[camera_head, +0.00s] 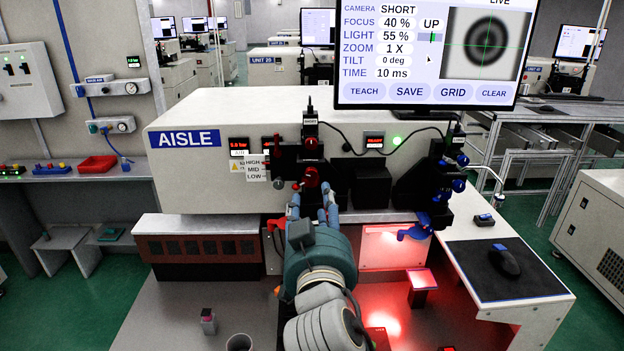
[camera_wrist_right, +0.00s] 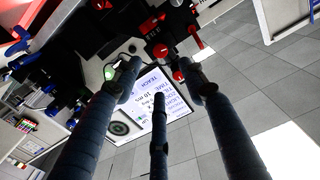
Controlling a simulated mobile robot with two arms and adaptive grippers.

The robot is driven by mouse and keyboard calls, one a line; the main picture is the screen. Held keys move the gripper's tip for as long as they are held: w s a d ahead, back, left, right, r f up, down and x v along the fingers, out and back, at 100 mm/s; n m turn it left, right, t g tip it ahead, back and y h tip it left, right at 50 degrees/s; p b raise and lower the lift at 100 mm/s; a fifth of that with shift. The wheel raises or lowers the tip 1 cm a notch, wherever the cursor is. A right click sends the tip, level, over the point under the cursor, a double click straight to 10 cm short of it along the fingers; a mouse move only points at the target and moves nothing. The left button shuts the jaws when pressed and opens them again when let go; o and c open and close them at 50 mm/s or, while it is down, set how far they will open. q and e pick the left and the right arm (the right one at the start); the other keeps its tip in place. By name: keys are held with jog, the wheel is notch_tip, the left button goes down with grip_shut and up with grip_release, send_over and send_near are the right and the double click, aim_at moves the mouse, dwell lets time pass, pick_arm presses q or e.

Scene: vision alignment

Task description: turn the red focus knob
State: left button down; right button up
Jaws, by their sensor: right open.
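A black camera unit labelled SHORT (camera_head: 310,130) stands before the white machine and carries several red knobs. One round red knob (camera_head: 312,177) sits low on it, just beyond my right gripper's fingertips; I cannot tell for certain that it is the focus knob. My right gripper (camera_head: 313,199) is open, its blue-grey fingers pointing at the unit. In the wrist view red knobs (camera_wrist_right: 160,51) show beyond the open, empty fingers. The monitor (camera_head: 435,50) reads focus 40 % and shows a blurred dark ring. My left gripper is out of view.
A second camera unit with blue knobs (camera_head: 440,185) stands to the right, with a blue lever (camera_head: 416,229) below it. A HIGH/MID/LOW label (camera_head: 257,167) hangs left of the knobs. A mouse (camera_head: 504,260) lies on a dark mat (camera_head: 475,285) at the right.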

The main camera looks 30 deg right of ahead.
aim_at(312, 176)
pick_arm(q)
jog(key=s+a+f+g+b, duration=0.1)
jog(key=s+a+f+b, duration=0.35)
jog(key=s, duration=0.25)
pick_arm(e)
jog(key=x, duration=0.6)
jog(key=shift+w+b, duration=0.3)
jog(key=shift+b, duration=0.05)
jog(key=x, duration=0.3)
jog(key=shift+w+d+f+p, duration=0.1)
jog(key=shift+w+d+p, duration=0.1)
jog(key=shift+w+p, duration=0.1)
grip_shut()
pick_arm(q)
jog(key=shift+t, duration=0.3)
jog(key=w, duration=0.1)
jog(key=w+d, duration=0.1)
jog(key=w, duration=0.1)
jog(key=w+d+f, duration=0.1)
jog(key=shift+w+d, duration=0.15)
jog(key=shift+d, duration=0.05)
